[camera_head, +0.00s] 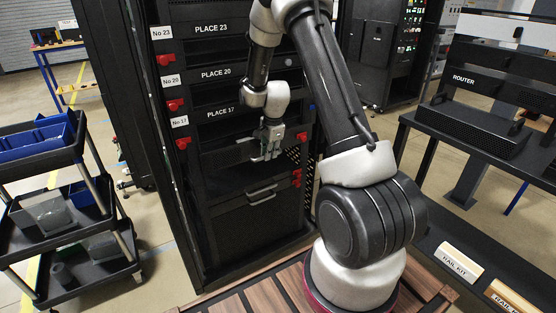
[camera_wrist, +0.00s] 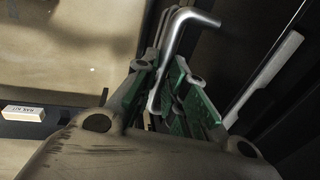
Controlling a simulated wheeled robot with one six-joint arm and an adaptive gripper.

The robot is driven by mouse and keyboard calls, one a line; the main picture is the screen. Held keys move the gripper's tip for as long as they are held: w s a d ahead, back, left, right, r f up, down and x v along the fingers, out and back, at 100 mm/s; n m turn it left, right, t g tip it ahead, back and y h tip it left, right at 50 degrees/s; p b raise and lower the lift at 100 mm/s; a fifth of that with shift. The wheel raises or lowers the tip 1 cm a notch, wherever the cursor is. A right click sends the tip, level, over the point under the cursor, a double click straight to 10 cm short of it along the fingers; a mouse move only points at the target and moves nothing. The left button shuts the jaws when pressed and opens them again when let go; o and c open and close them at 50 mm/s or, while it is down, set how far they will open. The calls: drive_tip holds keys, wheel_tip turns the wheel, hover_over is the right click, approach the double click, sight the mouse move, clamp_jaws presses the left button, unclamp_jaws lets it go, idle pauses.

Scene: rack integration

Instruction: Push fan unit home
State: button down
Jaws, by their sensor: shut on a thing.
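My gripper (camera_head: 268,152) is in front of the rack, just below the PLACE 17 label (camera_head: 221,112). In the wrist view its green-padded fingers (camera_wrist: 178,98) are shut on a bent silver metal handle (camera_wrist: 187,18). The head view does not clearly show which unit this handle belongs to, as my gripper covers it. A dark perforated surface (camera_head: 296,156) shows just right of my gripper. The fan unit carries no readable label, so I cannot tell its outline or its depth in the rack.
A dark front with a silver handle (camera_head: 262,196) is lower in the rack. Red latches (camera_head: 183,143) line the rack posts. A cart with blue bins (camera_head: 40,140) stands left. A table with a router (camera_head: 470,128) stands right, with rail kit boxes (camera_head: 459,262) below.

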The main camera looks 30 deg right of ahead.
drive_tip(key=w, duration=0.4)
drive_tip(key=shift+w, duration=0.35)
drive_tip(key=c, duration=1.5)
unclamp_jaws()
drive_tip(key=r, duration=0.4)
drive_tip(key=s+r, duration=0.1)
drive_tip(key=r, duration=0.3)
drive_tip(key=s+r, duration=0.1)
drive_tip(key=r, duration=0.2)
drive_tip(key=shift+s+r, duration=0.25)
drive_tip(key=shift+r, duration=0.15)
